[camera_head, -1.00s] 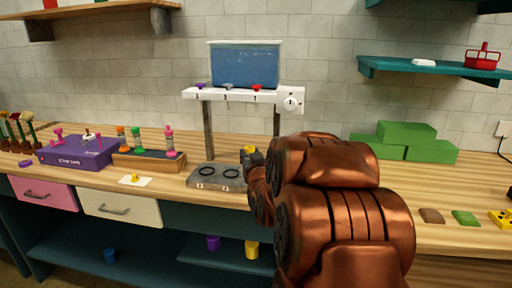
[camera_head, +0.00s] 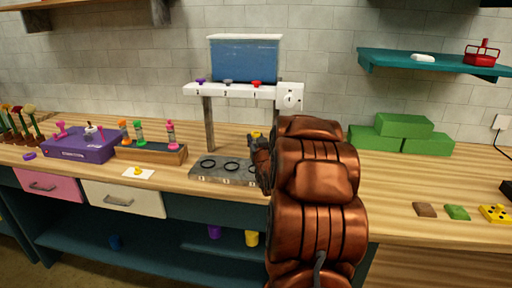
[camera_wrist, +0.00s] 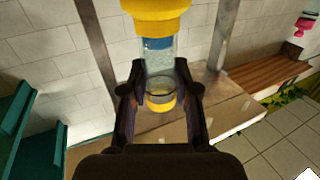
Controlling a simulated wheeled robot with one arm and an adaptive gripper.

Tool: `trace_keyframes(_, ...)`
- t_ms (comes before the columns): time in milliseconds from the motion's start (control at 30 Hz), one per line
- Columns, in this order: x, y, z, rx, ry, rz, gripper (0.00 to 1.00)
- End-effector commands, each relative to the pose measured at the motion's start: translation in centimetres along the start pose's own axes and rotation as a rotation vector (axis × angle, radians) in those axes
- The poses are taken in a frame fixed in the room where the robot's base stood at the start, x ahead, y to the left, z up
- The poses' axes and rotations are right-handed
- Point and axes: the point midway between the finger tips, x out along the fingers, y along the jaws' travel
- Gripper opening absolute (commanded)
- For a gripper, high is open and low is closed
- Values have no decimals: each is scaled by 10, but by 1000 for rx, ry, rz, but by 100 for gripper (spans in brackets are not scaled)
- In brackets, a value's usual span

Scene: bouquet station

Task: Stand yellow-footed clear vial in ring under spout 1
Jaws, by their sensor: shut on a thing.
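My gripper (camera_wrist: 158,92) is shut on a clear vial (camera_wrist: 159,58) with a large yellow end (camera_wrist: 156,14) and a yellow band at its other end. In the head view a bit of yellow (camera_head: 256,134) shows above my gripper (camera_head: 260,152); the rest of the vial is hidden. The dispenser (camera_head: 245,92) has three spouts with purple, grey and red knobs. Below is a grey base (camera_head: 196,175) with three dark rings, of which the leftmost ring (camera_head: 207,163) is empty. My gripper is at the base's right end. Spout numbers are too small to read.
A wooden rack (camera_head: 178,158) with several coloured vials and a purple box (camera_head: 78,150) stand to the left. Green blocks (camera_head: 402,135) stand to the right. A teal shelf (camera_head: 430,66) hangs at upper right. The counter front between base and rack is clear.

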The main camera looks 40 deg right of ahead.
Motion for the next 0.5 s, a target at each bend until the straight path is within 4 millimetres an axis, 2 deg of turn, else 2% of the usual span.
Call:
trace_keyframes(200,8,4,0,-1,1,0,0)
trace_keyframes(500,7,3,32,0,-2,1,0)
